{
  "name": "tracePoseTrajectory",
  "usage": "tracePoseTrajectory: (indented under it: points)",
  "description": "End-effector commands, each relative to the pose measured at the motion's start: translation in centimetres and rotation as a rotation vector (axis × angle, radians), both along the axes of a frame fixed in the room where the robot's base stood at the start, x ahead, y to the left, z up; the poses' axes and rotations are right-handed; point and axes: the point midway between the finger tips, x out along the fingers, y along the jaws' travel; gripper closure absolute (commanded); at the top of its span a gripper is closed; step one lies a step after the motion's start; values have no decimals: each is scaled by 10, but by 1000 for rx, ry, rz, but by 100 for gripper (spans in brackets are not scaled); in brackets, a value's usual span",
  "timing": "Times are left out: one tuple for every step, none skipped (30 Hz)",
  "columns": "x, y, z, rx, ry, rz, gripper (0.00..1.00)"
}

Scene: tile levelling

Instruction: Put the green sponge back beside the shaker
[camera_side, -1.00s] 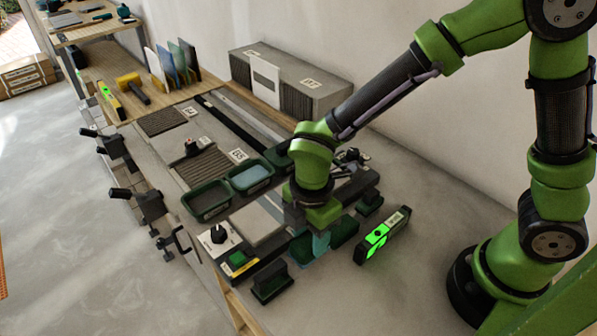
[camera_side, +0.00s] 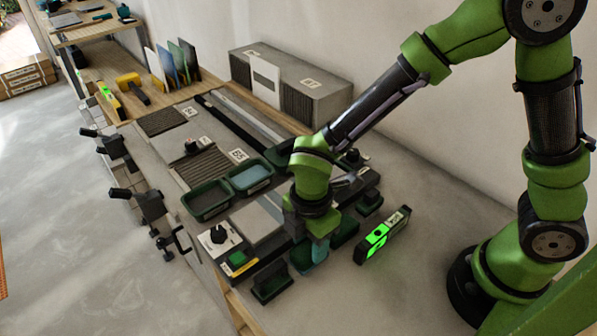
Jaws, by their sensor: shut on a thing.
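My gripper (camera_side: 319,246) points down at the near end of the work table, shut on a small teal-green block, which I take to be the green sponge (camera_side: 320,253). The fingers and wrist hide much of it, and the gap beneath it is hard to judge. Dark green holders stand close by: one to the left (camera_side: 302,258), one to the right (camera_side: 345,231) and one in front (camera_side: 271,284). I cannot tell for certain which object is the shaker.
A black level with lit green panels (camera_side: 382,237) lies right of my gripper. A control box with a black knob (camera_side: 218,236) and two green-rimmed trays (camera_side: 207,201) (camera_side: 250,178) are to the left. Bare table lies right of the level.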

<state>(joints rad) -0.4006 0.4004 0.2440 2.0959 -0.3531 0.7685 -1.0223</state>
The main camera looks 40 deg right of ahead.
Motion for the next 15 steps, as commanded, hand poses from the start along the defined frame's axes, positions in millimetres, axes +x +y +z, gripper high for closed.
tracePoseTrajectory:
  points:
    - [0,0,-2,-1,1,0,82]
    - [0,0,-3,-1,1,1,82]
    - [0,0,-4,-1,1,1,82]
    - [0,0,-4,0,1,1,82]
    - [0,0,-5,0,0,1,82]
    - [0,0,-6,0,0,1,82]
    - [0,0,-6,0,0,1,82]
    - [0,0,-6,0,0,1,82]
    - [0,0,-7,0,0,0,82]
    - [0,0,-7,0,0,0,82]
    - [0,0,-7,0,0,0,82]
    - [0,0,-7,0,0,0,82]
    - [0,0,-7,0,0,0,82]
    - [0,0,-7,0,0,0,82]
    - [0,0,-7,0,0,0,82]
